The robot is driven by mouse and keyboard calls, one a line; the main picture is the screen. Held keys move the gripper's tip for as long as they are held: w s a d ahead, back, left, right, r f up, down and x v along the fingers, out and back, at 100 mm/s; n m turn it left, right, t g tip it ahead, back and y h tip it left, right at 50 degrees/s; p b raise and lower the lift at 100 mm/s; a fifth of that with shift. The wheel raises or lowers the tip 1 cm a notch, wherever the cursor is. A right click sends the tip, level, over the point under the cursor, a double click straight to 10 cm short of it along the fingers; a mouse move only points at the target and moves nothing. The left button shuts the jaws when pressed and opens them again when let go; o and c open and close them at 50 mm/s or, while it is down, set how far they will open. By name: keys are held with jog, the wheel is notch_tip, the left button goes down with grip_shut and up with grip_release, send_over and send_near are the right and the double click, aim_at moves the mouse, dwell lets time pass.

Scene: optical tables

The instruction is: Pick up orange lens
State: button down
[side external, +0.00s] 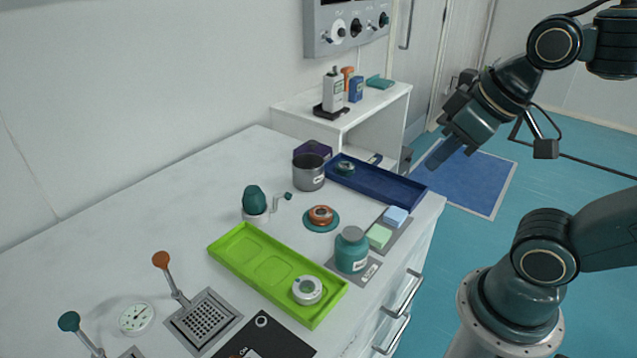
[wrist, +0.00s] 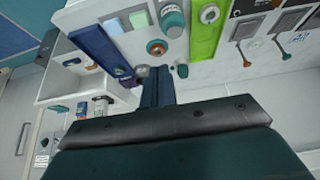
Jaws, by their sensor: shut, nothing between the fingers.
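The orange lens (side external: 321,214) is a small ring-shaped piece with an orange rim. It rests on a round teal base on the white table, between the metal cup and the teal bottle. It also shows in the wrist view (wrist: 157,48), above the fingers in the picture. My gripper (side external: 440,160) is raised in the air at the right, beyond the table's right edge and well apart from the lens. In the wrist view my gripper's fingers (wrist: 157,72) are together with nothing between them.
A green tray (side external: 228,240) holds a white round piece. A blue tray (side external: 400,193) lies at the back right. A metal cup (side external: 308,173), a teal bottle (side external: 351,252) and a teal egg-shaped piece (side external: 254,199) on a white base stand around the lens.

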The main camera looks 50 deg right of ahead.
jog(key=c, duration=0.6)
grip_release()
jog(key=shift+o, duration=0.2)
jog(key=shift+w, duration=0.1)
